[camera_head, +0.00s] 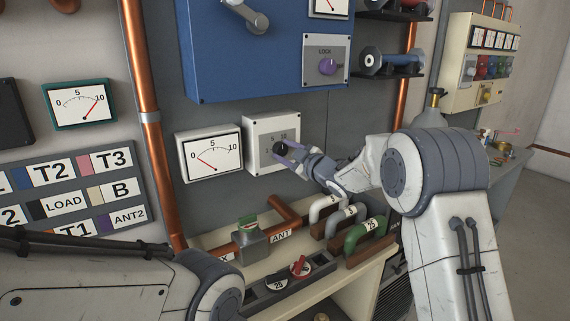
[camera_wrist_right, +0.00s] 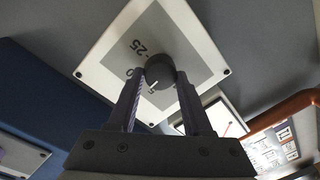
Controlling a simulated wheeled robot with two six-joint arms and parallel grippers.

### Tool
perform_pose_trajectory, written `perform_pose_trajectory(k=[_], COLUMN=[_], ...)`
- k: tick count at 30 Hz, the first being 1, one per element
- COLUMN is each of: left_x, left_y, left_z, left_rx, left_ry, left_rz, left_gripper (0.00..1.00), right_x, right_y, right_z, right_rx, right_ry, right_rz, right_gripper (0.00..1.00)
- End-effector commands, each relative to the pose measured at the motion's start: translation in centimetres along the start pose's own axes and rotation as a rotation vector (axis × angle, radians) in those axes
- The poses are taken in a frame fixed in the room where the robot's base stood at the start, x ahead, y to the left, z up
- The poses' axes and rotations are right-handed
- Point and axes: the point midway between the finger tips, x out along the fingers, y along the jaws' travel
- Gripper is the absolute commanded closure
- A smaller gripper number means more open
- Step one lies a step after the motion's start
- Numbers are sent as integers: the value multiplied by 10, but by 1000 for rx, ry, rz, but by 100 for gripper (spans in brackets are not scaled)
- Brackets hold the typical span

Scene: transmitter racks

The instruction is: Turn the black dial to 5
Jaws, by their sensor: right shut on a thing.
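The black dial (camera_head: 280,148) sits on a white square panel (camera_head: 262,133) with a grey face, on the wall right of a white meter (camera_head: 209,152). My right gripper (camera_head: 287,150) is at the dial. In the right wrist view the fingers (camera_wrist_right: 158,88) are closed on both sides of the dial (camera_wrist_right: 160,66). A short white mark on the dial points toward a small, partly hidden label that looks like 5. The label 25 shows clear of the fingers. The white meter's needle rests near 0. My left gripper is out of view; only my left arm shows at lower left.
A blue cabinet (camera_head: 255,60) with a purple LOCK knob (camera_head: 328,66) hangs above. A copper pipe (camera_head: 150,120) runs down left.

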Motion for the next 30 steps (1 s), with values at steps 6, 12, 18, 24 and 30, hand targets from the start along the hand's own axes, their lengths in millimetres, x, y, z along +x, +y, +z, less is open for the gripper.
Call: perform_pose_trajectory(k=[6, 12, 18, 24, 30], left_x=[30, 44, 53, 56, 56], left_y=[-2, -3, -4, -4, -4], left_z=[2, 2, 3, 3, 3], left_rx=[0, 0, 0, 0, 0], left_ry=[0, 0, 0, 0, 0], left_rz=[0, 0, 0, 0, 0], left_gripper=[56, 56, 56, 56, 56], right_x=[0, 0, 0, 1, 1], right_y=[-4, -4, -4, -4, -3], right_z=[2, 1, 0, 0, -1], right_rx=[-191, -325, -411, -452, -462], right_ry=[-8, -17, -23, -25, -26], right_rz=[-2, -4, -6, -7, -8], right_gripper=[100, 100, 100, 100, 100])
